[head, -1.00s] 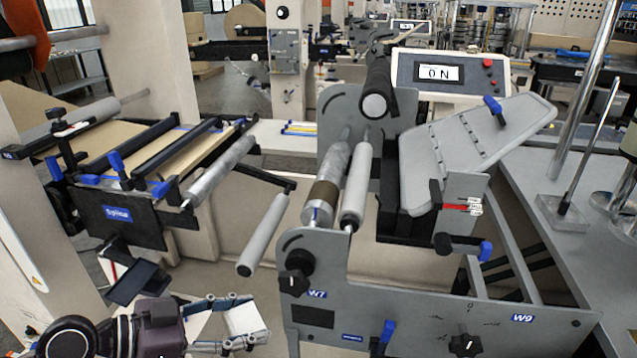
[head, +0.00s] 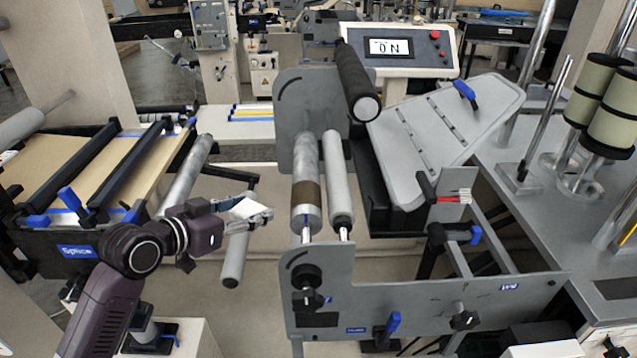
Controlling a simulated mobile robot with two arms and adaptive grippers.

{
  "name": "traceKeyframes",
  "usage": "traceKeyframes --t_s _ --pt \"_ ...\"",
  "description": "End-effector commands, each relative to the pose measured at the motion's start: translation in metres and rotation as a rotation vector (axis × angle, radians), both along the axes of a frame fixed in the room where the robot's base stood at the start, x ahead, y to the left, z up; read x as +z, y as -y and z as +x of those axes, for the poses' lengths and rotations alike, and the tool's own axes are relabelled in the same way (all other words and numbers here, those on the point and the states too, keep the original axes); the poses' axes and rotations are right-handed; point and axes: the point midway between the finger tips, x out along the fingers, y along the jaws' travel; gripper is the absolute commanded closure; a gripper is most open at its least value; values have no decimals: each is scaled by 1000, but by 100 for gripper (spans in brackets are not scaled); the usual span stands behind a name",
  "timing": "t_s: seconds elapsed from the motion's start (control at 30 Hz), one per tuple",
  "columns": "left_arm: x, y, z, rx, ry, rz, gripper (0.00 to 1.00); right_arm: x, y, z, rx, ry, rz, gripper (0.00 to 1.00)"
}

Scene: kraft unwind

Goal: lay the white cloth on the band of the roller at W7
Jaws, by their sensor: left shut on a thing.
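The white cloth (head: 247,208) is held in my left gripper (head: 262,211), which is shut on it. The gripper is left of the grey metal roller (head: 306,156) and apart from it in the picture. The roller has a brown band (head: 306,194) around its near half, and the band's visible side is bare. The black knob (head: 308,298) on the front plate is below the roller; the W7 label by it is not readable now. My right gripper is not in view.
A second pale roller (head: 340,180) runs close beside the banded one. A thick black roller (head: 357,82) stands above them. A loose-ended grey roller (head: 236,255) is just below my left gripper. A grey slotted plate (head: 445,135) is to the right.

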Motion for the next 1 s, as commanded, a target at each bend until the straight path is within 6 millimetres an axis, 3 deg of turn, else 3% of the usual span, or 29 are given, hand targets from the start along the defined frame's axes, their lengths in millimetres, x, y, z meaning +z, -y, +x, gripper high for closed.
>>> traceKeyframes --t_s 0.03,0.3,0.5,0.6,0.77,0.87,1.0 --pt "24 15 14 10 9 -4 72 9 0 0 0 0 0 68" --pt "114 80 65 99 9 0 72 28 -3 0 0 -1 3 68" --pt "174 113 82 165 7 0 72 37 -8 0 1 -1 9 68" --pt "191 122 85 187 5 1 72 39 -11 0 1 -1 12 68" --pt "196 127 87 205 -1 3 72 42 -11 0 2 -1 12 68" --pt "179 127 87 208 -6 4 72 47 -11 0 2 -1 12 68" --pt "143 127 86 206 -9 5 72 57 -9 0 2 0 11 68"
